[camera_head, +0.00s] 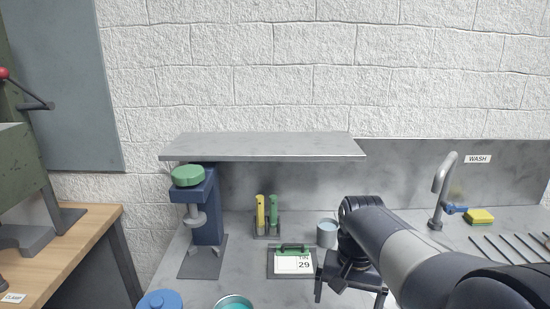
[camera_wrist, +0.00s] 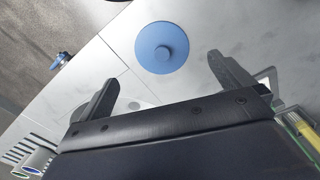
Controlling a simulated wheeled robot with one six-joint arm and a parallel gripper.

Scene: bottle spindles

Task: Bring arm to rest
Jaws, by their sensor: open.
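My arm reaches in from the lower right of the head view, dark with a light grey band. My gripper (camera_head: 349,291) hangs over the grey worktop (camera_head: 225,292), right of a clipboard-like card (camera_head: 293,262) marked 29 and just in front of a grey cup (camera_head: 327,234). In the wrist view my gripper (camera_wrist: 167,73) shows its two dark fingers spread wide, with nothing between them. A blue round lid with a knob (camera_wrist: 163,48) lies beyond the fingertips in that view. My arm hides part of the worktop at right.
A dark blue stand with a green top (camera_head: 188,176) is under the left end of a grey shelf (camera_head: 262,147). Yellow and green spindles (camera_head: 267,212) stand in a holder. A blue lid (camera_head: 160,301) and teal-filled bowl (camera_head: 234,303) are at front. A tap (camera_head: 441,190) and sponge (camera_head: 480,217) are right.

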